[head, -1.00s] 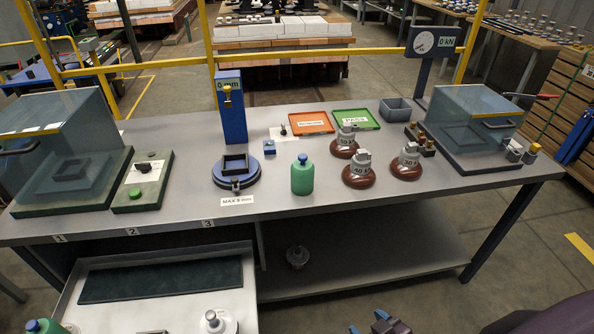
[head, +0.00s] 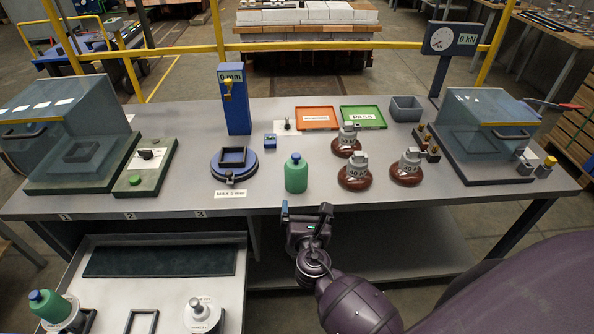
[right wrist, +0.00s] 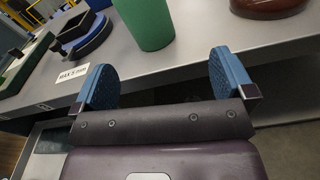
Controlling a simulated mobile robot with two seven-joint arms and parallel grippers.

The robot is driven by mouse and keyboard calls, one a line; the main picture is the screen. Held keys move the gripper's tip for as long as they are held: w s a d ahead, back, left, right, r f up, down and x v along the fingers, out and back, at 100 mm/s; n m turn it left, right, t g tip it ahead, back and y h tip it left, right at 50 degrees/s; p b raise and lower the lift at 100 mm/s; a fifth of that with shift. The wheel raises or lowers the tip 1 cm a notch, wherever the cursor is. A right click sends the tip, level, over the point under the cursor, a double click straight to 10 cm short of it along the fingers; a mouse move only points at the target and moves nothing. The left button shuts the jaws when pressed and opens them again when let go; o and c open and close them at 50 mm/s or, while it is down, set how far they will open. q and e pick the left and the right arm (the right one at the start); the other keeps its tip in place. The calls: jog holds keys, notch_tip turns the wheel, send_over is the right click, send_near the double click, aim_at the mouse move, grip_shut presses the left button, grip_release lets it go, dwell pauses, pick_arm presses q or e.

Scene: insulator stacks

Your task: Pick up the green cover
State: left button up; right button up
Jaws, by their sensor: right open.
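A green cover (head: 296,174), shaped like a bottle with a blue-green knob on top, stands upright near the table's front edge. Its lower part shows in the right wrist view (right wrist: 146,22), just beyond my fingers. My right gripper (head: 307,210) is open and empty, in front of the table edge and short of the cover. In the right wrist view my two blue fingers (right wrist: 165,82) are spread apart, with the cover beyond the gap. Another green cover (head: 47,308) sits tilted on an insulator on the lower tray at the left. My left gripper is not in view.
Brown-based insulators (head: 355,172) stand right of the cover. A blue round fixture (head: 234,168) is on its left, with a blue gauge post (head: 234,105) behind. Orange (head: 316,118) and green (head: 362,117) trays lie farther back. Clear-walled boxes stand at both table ends.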

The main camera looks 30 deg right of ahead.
aim_at(300, 182)
jog(key=shift+n+t+h, duration=0.3)
jog(key=shift+n, duration=0.6)
jog(key=w, duration=0.2)
jog(key=w+d+r, duration=0.1)
jog(key=w, duration=0.3)
jog(key=shift+w+d+r, duration=0.1)
jog(key=shift+d+r, duration=0.15)
jog(key=shift+d, duration=0.15)
jog(key=shift+a+r+x, duration=0.1)
jog(key=shift+a+x, duration=0.05)
jog(key=shift+x, duration=1.2)
jog(key=shift+a+r+x, duration=0.1)
jog(key=shift+a+x, duration=0.05)
jog(key=shift+x, duration=1.15)
jog(key=shift+w, duration=0.15)
jog(key=c, duration=1)
